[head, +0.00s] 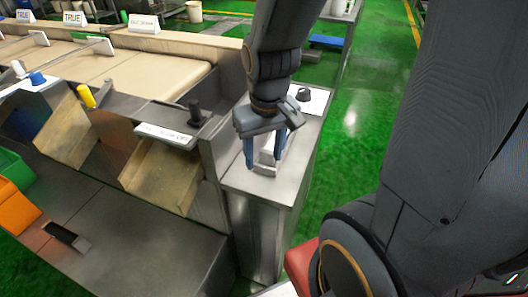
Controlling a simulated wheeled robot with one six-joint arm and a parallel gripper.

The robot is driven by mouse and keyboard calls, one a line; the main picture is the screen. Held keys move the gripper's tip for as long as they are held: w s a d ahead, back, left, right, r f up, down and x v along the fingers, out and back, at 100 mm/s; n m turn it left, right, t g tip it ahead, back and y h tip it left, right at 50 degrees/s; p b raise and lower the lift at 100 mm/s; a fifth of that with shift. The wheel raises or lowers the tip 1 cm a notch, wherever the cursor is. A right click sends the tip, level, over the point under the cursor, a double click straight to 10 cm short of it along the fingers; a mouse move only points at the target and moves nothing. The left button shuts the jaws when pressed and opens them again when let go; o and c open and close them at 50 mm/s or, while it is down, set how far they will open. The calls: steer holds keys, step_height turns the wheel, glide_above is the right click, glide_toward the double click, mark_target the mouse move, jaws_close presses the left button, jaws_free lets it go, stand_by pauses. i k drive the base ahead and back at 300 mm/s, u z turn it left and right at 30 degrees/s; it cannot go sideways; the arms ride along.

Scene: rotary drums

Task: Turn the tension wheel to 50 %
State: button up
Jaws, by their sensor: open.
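My gripper (266,160) points down over the top of a steel cabinet (240,182) at the end of the conveyor. Its two blue fingers are apart, one on each side of a small light-grey piece (266,169) low between them. I cannot tell whether the fingers touch it, or whether it is the tension wheel. A dark round knob (303,94) sits on a white plate on the same cabinet, behind and to the right of my gripper. No percent scale or pointer is readable. My wrist hides part of the cabinet top.
A black knob (195,112) stands left of the cabinet, by a labelled plate (164,134). Yellow (87,96) and blue (38,78) handles are farther left. Wooden chutes (160,176) and orange (17,208) and green bins lie below. Green floor is open at right.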

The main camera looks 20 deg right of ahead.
mark_target(304, 95)
steer(key=z, duration=0.75)
